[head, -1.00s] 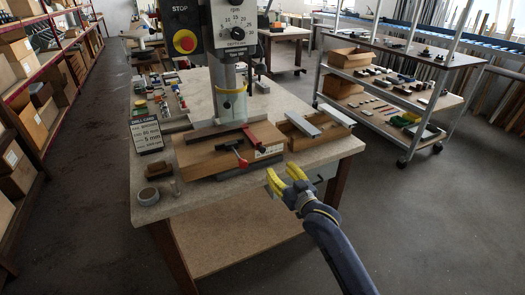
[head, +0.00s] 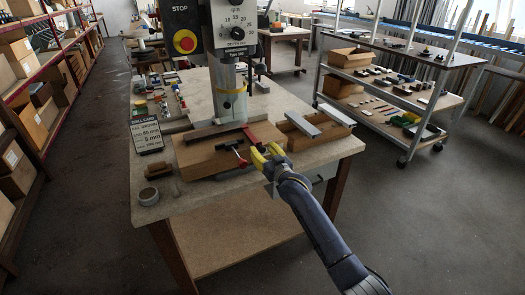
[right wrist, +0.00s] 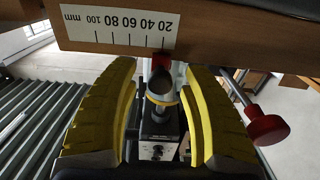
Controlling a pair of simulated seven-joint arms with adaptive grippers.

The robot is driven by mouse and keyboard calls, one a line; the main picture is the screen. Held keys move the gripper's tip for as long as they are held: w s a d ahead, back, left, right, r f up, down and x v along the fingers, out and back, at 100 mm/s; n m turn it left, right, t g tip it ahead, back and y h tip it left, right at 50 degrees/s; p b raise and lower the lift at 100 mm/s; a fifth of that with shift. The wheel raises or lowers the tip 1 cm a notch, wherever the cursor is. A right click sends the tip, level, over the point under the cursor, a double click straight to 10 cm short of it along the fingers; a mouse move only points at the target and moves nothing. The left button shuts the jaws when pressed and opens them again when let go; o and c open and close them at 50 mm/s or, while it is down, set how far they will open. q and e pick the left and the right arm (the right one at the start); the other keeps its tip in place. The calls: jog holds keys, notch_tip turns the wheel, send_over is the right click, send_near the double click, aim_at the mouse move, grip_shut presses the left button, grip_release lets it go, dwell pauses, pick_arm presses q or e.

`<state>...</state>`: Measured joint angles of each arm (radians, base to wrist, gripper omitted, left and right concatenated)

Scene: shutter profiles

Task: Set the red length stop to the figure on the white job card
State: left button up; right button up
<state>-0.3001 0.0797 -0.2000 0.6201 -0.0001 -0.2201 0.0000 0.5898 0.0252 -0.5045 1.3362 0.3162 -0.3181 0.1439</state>
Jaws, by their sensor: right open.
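The red length stop (head: 251,135) stands at the right end of the dark strip on the wooden fixture (head: 205,157). In the right wrist view the stop (right wrist: 162,61) shows beside the 20 end of the white mm scale (right wrist: 118,30), which appears inverted. My right gripper (head: 266,155) is open at the fixture's front right and covers the scale in the head view. In its wrist view (right wrist: 163,115) the stop lies ahead, between the open yellow fingers, not held. My left gripper is not in view.
A red-knobbed clamp screw (head: 241,161) projects from the fixture's front, left of my right gripper; its knob (right wrist: 268,127) also shows in the wrist view. The drill column (head: 230,95) rises behind. A wooden tray (head: 315,132) with light bars stands right, a tape roll (head: 148,195) front left.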

jog(key=shift+o, duration=0.2)
jog(key=shift+w+a, duration=0.1)
jog(key=shift+w, duration=0.05)
grip_shut()
dwell(0.4)
